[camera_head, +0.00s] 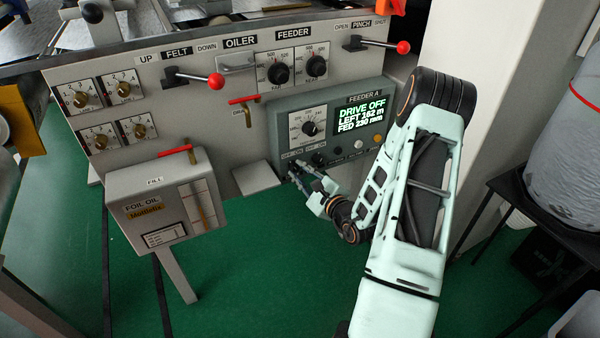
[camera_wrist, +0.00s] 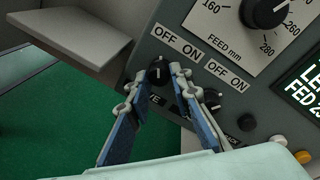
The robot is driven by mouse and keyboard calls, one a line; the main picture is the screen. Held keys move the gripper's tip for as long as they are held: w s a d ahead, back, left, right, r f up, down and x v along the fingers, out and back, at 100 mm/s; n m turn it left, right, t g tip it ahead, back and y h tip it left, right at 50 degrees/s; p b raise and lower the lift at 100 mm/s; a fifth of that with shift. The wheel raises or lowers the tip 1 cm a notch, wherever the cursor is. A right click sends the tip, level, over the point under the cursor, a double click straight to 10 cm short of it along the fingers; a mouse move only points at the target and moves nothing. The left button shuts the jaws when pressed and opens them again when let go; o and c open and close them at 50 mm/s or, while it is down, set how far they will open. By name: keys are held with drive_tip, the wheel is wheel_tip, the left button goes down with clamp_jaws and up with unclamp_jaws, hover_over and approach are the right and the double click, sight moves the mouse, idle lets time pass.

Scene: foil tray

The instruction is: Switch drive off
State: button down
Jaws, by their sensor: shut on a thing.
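The feeder A panel (camera_head: 345,97) is a grey-green box with a lit display (camera_head: 360,116) reading DRIVE OFF, LEFT 162 m, FED 230 mm. The black drive knob (camera_wrist: 158,66) sits under the left OFF ON label in the wrist view; the letters VE show below it. My gripper (camera_wrist: 167,70) has its fingertips on either side of this knob and is shut on it. The fingers partly hide the knob, so its exact pointer direction is hard to tell. In the head view my gripper (camera_head: 296,172) is at the panel's lower left edge.
A second black knob (camera_wrist: 211,98) under another OFF ON label stands close to the right finger. White and orange buttons (camera_wrist: 279,141) lie further right. A feed dial (camera_head: 310,128) is above. A grey ledge (camera_head: 255,177) juts out at left.

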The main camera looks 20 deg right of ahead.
idle(0.3)
drive_tip(key=c, duration=1.7)
unclamp_jaws()
drive_tip(key=s, duration=0.4)
drive_tip(key=s+d+r, duration=0.1)
drive_tip(key=s, duration=0.7)
drive_tip(key=shift+d+r, duration=0.15)
drive_tip(key=shift+r, duration=0.1)
